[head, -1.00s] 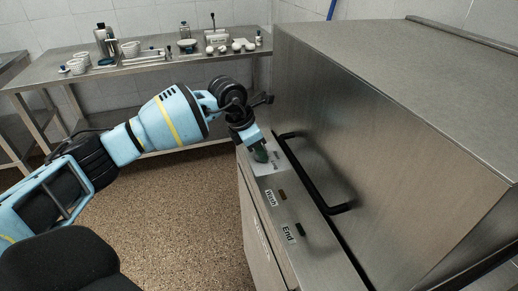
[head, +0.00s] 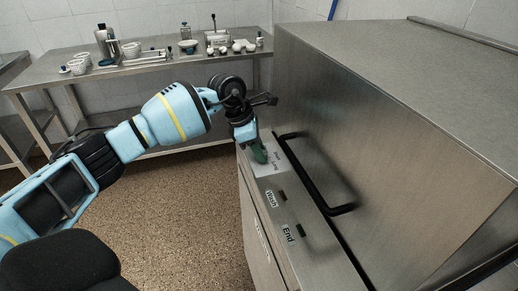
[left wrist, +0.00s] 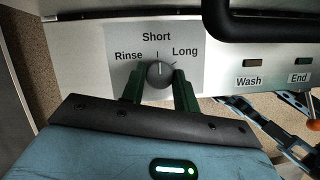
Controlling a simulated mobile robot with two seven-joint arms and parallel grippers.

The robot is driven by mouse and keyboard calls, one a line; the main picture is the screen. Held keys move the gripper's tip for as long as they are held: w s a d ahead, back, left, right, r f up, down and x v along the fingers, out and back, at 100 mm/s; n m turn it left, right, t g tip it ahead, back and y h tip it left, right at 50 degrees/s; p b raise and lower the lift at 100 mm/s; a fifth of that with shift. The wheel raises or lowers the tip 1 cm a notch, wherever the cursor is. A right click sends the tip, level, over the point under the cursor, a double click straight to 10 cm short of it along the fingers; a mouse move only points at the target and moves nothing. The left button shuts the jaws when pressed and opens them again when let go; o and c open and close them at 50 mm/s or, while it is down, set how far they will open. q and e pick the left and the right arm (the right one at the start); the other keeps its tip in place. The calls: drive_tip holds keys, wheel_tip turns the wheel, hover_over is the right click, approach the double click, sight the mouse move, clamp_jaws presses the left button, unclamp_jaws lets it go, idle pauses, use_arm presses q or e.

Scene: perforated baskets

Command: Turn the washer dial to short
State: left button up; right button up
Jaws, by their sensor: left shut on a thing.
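The washer dial (left wrist: 158,74) is a round dark grey knob on a light label plate with Rinse at left, Short at top and Long at right. A thin line above the knob points up at Short; the knob's own pointer is too small to read surely. My left gripper (head: 259,153) is at the washer's front panel, and its green fingers stand on both sides of the dial, shut on it. In the head view the fingers hide the dial. My right gripper is not in view.
A black bar handle (head: 320,185) runs along the washer (head: 400,130) close beside the dial panel. Wash (left wrist: 249,81) and End (left wrist: 299,77) labels with small lights sit to its right. A steel table (head: 80,75) with dishes stands behind.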

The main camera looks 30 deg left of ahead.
use_arm(q)
drive_tip(key=o, duration=1)
drive_tip(key=shift+r, duration=0.1)
drive_tip(key=v, duration=0.7)
drive_tip(key=shift+a+r, duration=0.1)
drive_tip(key=shift+r, duration=0.2)
